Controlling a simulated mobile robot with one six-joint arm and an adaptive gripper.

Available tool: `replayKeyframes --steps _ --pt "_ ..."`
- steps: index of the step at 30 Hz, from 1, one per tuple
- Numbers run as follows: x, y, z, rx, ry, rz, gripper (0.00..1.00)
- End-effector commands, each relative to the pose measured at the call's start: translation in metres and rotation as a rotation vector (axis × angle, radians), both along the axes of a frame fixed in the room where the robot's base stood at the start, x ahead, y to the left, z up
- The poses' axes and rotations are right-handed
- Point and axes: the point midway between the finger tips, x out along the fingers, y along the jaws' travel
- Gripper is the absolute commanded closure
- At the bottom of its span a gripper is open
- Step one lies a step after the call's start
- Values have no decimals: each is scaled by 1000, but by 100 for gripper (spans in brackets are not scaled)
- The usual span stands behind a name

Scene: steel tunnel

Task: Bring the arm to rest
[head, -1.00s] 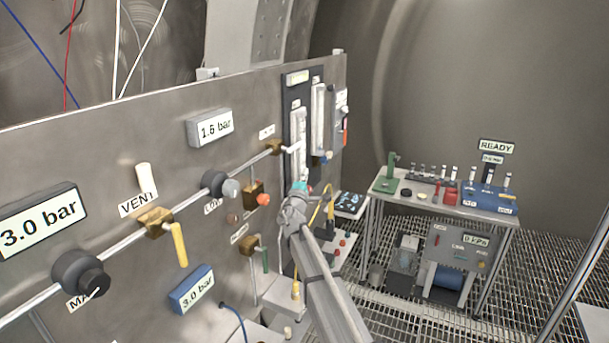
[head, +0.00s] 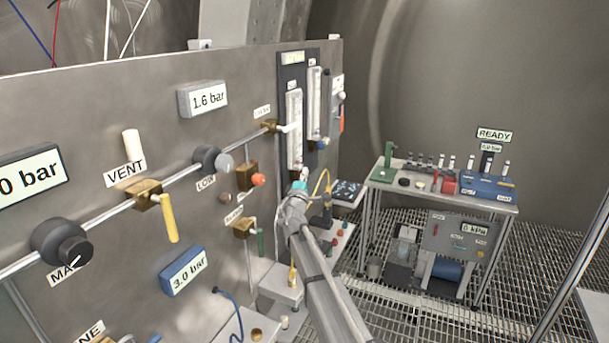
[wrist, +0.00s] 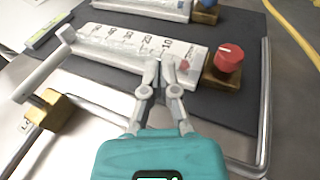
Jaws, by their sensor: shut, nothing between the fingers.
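My arm (head: 325,285) reaches up from the bottom of the head view. My gripper is at its far end, with its teal body (head: 300,186) in front of the lower part of the flowmeter board; the fingers are too small to make out there. In the wrist view my gripper (wrist: 160,62) is shut and empty. Its fingertips overlap the picture of a clear flowmeter tube (wrist: 115,45) with a printed scale, left of a red knob (wrist: 229,58) on a brass block. Whether they touch the tube I cannot tell.
A steel panel (head: 100,110) with pipes, a yellow lever (head: 168,217), a black knob (head: 62,243) and gauges runs along the left. A white lever (wrist: 45,73) is close by in the wrist view. A bench (head: 385,185) stands behind; grated floor (head: 400,310) is open at right.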

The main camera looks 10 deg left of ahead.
Motion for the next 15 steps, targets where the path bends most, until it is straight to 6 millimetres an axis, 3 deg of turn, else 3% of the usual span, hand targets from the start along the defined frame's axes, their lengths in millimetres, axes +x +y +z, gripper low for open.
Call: replayKeyframes --steps 10,15 --pt "0 -2 0 2 1 -2 100" --pt "-4 -18 -2 38 8 -28 100"
